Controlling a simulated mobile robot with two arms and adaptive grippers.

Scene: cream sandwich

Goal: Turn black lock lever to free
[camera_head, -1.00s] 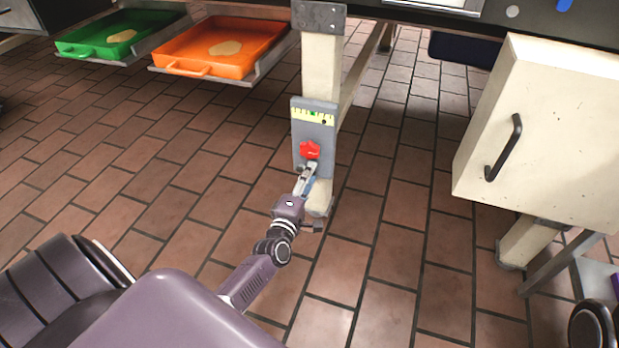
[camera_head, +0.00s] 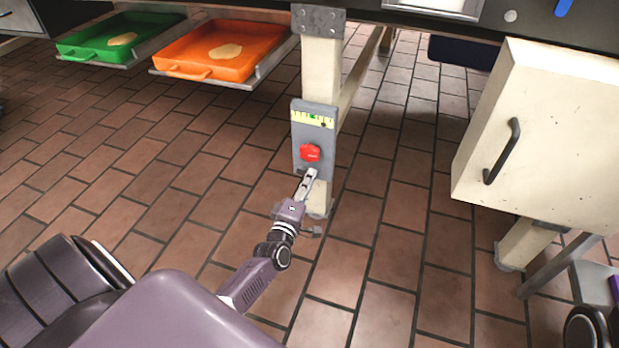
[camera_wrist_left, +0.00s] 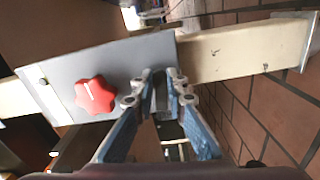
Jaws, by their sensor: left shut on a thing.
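The grey lock panel (camera_head: 299,140) is on the cream table leg, with a yellow scale strip at its top and a red star-shaped knob (camera_head: 310,152) below it. The knob also shows in the left wrist view (camera_wrist_left: 95,95). My left gripper (camera_head: 311,173) is at the panel's lower end, just below the knob and apart from it. In the left wrist view its fingers (camera_wrist_left: 163,77) are shut on a narrow dark piece (camera_wrist_left: 162,101), seemingly the black lock lever. The fingers hide most of it, so its exact angle cannot be told. My right gripper is not in view.
The cream table leg (camera_head: 321,70) stands on a brown tiled floor. A green tray (camera_head: 75,48) and an orange tray (camera_head: 180,62) hang at the upper left. A cream cabinet (camera_head: 560,130) with a black handle (camera_head: 503,150) is at the right. The floor left of the leg is clear.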

